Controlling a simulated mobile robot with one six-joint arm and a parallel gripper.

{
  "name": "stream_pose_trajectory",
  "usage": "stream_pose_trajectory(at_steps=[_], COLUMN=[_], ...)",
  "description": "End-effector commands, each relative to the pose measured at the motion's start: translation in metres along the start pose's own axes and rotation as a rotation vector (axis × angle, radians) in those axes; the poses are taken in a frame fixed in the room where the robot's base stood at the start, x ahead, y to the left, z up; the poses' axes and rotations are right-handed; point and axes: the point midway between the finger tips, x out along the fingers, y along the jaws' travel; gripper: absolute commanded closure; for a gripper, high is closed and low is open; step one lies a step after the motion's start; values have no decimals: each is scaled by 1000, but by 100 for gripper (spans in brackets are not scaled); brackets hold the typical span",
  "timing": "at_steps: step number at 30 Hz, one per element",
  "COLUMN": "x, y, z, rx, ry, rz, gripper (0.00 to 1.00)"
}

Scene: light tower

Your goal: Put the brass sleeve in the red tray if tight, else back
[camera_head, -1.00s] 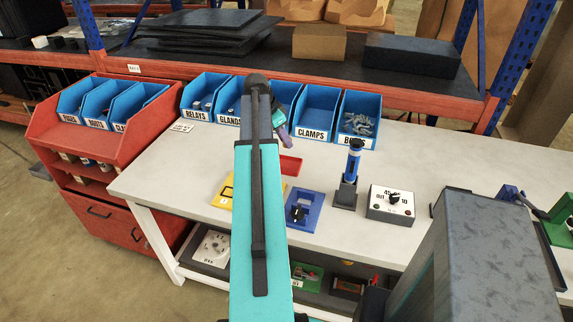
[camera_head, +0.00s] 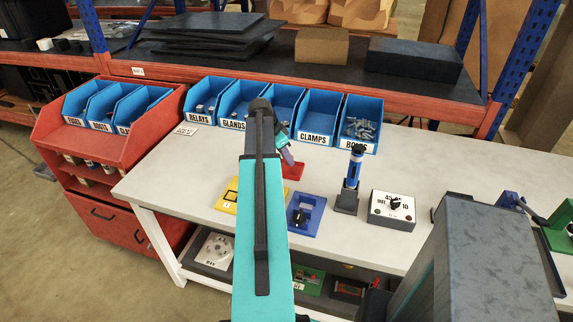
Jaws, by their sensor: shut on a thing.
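My gripper (camera_head: 284,146) is at the far end of my teal arm, partly hidden behind it, over the bench in front of the blue bins. A purple-grey part points down from it; I cannot tell whether this is a finger or a held piece. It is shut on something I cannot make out. The red tray (camera_head: 293,170) lies on the bench just below the gripper, partly covered by my arm. I cannot make out the brass sleeve. A blue post with a black top (camera_head: 354,168) stands upright in a dark holder.
A yellow plate (camera_head: 228,197) and a blue fixture (camera_head: 306,213) lie on either side of my arm. A white dial box (camera_head: 392,209) stands right of the post. Blue bins (camera_head: 318,117) line the bench's back edge. The bench's left front is clear.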

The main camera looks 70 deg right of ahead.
Motion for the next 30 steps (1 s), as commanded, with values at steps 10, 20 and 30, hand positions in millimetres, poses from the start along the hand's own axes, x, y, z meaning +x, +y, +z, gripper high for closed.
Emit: stream_pose_trajectory(at_steps=[10,20,30], x=[5,30,35], y=[0,0,0], z=[2,13,14], rx=[0,0,1], ry=[0,0,0], rz=[1,2,0], gripper=[98,98,98])
